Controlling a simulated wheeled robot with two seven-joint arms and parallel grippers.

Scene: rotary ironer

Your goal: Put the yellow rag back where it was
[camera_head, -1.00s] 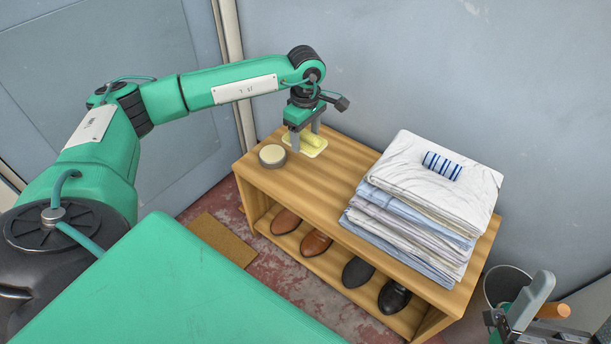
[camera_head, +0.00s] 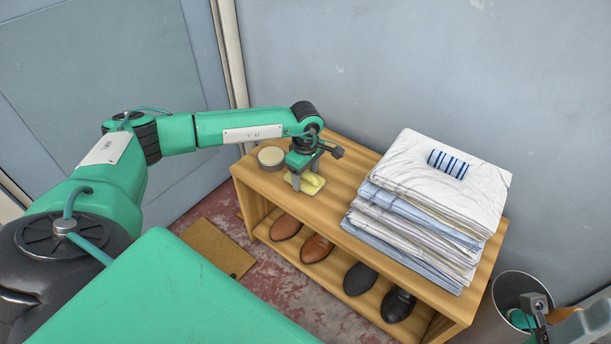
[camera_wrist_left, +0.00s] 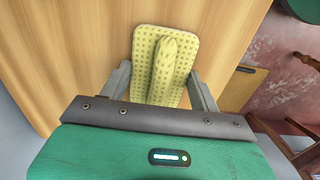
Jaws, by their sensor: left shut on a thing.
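The yellow rag (camera_head: 317,184) is at the left part of the wooden bench top, near its front edge. In the left wrist view the rag (camera_wrist_left: 146,52) is a dotted yellow rectangle with a raised fold along its middle. My left gripper (camera_head: 305,176) points down and is shut on this fold, with a finger on each side. I cannot tell if the rag rests on the wood or hangs just above it. Part of my right gripper (camera_head: 556,322) shows at the lower right; its jaw opening is unclear.
A round tin (camera_head: 271,157) stands on the bench (camera_head: 345,170) just left of the rag. A tall stack of folded linen (camera_head: 425,205) with a striped cloth (camera_head: 447,164) fills the right side. Shoes (camera_head: 317,248) stand on the lower shelf. A bin (camera_head: 510,290) is at the right.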

